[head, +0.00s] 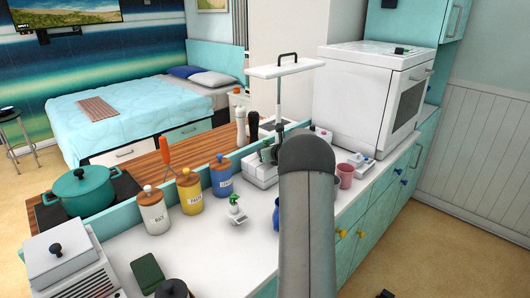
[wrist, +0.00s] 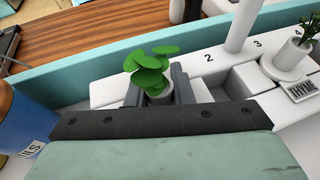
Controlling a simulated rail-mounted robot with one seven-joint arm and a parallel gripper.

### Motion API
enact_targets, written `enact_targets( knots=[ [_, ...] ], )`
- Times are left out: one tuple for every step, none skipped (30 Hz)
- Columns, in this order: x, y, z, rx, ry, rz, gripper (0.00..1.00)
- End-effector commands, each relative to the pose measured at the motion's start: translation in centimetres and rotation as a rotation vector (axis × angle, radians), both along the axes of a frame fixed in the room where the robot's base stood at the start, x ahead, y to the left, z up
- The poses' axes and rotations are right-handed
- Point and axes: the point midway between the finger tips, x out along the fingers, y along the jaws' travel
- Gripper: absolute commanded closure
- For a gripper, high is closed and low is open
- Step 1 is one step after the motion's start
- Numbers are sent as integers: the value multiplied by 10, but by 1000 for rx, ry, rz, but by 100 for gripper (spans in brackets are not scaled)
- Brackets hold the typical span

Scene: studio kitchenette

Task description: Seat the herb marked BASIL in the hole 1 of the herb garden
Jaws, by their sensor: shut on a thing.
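The herb garden is a long white planter (wrist: 108,90) with a lamp post, and it also shows in the head view (head: 259,178). In the wrist view the numbers 2 and 3 are readable; the place left of 2 is behind the plant and my gripper. My gripper (wrist: 158,88) is shut on a small pot (wrist: 160,97) with round green leaves, over the planter's left end. Its label is out of sight, and I cannot tell whether the pot is in a hole. A herb marked THYME (wrist: 287,62) stands at the right, near number 3. An empty square opening (wrist: 212,88) lies between them.
A blue canister (wrist: 28,122) stands close on the left in the wrist view. In the head view, another small potted herb (head: 237,210) stands on the counter. A pink cup (head: 345,175) stands right of my arm. A teal ledge runs behind the planter.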

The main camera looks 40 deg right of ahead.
Motion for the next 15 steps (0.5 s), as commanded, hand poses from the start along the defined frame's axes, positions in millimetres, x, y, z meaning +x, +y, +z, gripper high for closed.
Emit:
enact_targets(
  knots=[
    [0, 0, 0, 0, 0, 0, 100],
    [0, 0, 0, 0, 0, 0, 74],
    [0, 0, 0, 0, 0, 0, 63],
    [0, 0, 0, 0, 0, 0, 55],
    [0, 0, 0, 0, 0, 0, 54],
    [0, 0, 0, 0, 0, 0, 54],
    [0, 0, 0, 0, 0, 0, 54],
    [0, 0, 0, -1, 0, 0, 54],
    [0, 0, 0, 0, 0, 0, 54],
    [0, 0, 0, 0, 0, 0, 54],
    [0, 0, 0, 0, 0, 0, 54],
    [0, 0, 0, 0, 0, 0, 54],
    [-1, 0, 0, 0, 0, 0, 54],
    [-2, 0, 1, -1, 0, 0, 54],
    [-4, 0, 2, -1, -1, 0, 54]
  ],
)
